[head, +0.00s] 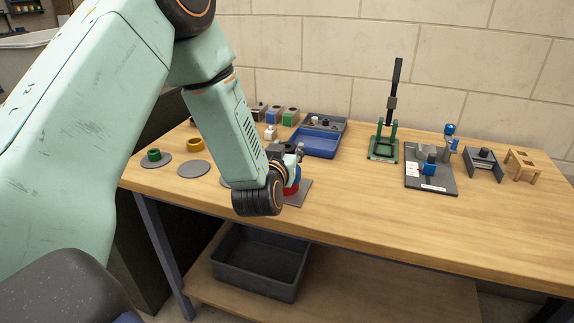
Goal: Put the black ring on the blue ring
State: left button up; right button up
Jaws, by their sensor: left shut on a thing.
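My left gripper (298,155) is over the stack on the grey square base (303,192), left of the middle of the table. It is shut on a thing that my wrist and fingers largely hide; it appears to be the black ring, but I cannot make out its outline. The blue ring (297,173) shows in part just under the fingers. The red ring (291,188) lies below the blue one. My wrist covers the left side of the stack. I cannot tell whether the held thing touches the blue ring. My right gripper is not in view.
Green (154,155) and yellow (194,144) rings lie on round grey discs at left; another disc (194,168) is empty. A blue tray (315,142) is behind the stack. A green stand (384,148) and grey fixture (431,178) stand at right. The front middle tabletop is clear.

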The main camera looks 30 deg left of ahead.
pick_arm(q)
jog(key=f, duration=0.3)
jog(key=shift+s+a+f+b, duration=0.15)
jog(key=shift+s+b, duration=0.1)
jog(key=shift+b, duration=0.15)
jog(key=shift+w+f, duration=0.1)
jog(key=shift+w, duration=0.2)
jog(key=shift+s+f, duration=0.1)
jog(key=shift+s, duration=0.15)
jog(key=o, duration=0.8)
jog(key=shift+s, duration=0.1)
jog(key=o, duration=0.4)
jog(key=shift+w+f, duration=0.15)
jog(key=shift+w, duration=0.1)
jog(key=shift+s, duration=0.1)
jog(key=shift+s+r, duration=0.1)
jog(key=shift+r, duration=0.15)
